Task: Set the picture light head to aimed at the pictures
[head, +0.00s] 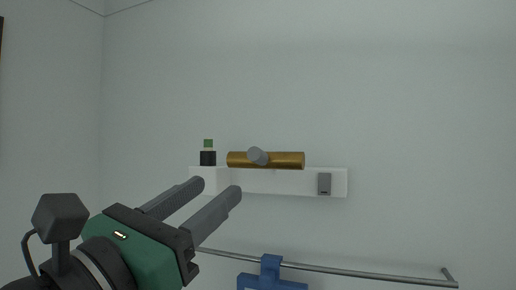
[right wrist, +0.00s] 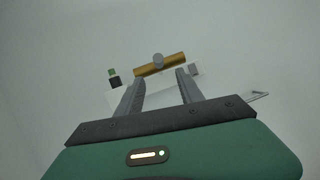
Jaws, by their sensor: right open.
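The picture light head is a brass-coloured horizontal cylinder (head: 285,160) with a grey round knob (head: 257,156) on its front, set at a white wall-mounted bar (head: 285,182). In the right wrist view the brass head (right wrist: 172,66) and its grey knob (right wrist: 158,60) show beyond the fingers. My right gripper (head: 219,187) is open and empty, below and left of the head and apart from it. In the right wrist view its two fingers (right wrist: 160,80) are spread, with nothing between them. My left gripper is out of view. No pictures are clearly visible.
A small dark block with a green top (head: 208,157) stands at the bar's left end. A small grey box (head: 324,184) is on the bar's right part. Below runs a thin metal rail (head: 370,271) with a blue item (head: 271,270) on it. The wall above is bare.

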